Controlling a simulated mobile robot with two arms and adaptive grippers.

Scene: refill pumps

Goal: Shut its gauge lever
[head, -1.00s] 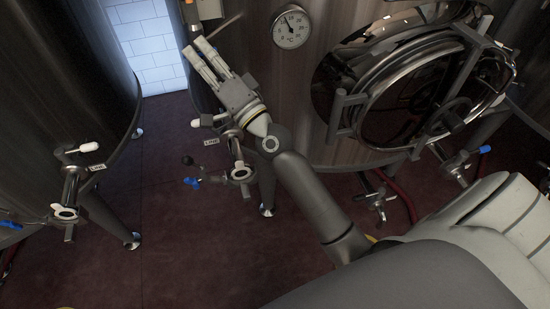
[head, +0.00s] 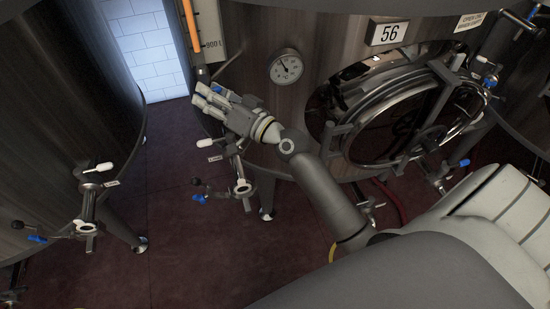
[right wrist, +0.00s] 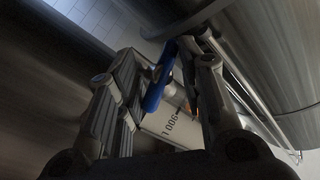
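The gauge lever is a small blue handle (head: 217,88) at the lower left of tank 56, by its level gauge, partly hidden by my right gripper. In the right wrist view the blue handle (right wrist: 158,85) shows between the two fingers of my right gripper (right wrist: 165,85). The fingers are apart, with a gap on the handle's right side; I cannot tell whether the left finger touches it. In the head view my right gripper (head: 205,97) points up-left at the gauge's lower end. My left gripper is not in view.
The gauge's orange column (head: 191,30) rises beside a scale strip (head: 209,40) marked 900 L. A dial thermometer (head: 286,68) and a round manway door (head: 405,120) are on the tank. Sample valves (head: 240,187) hang below. Open floor (head: 180,250) lies between the tanks.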

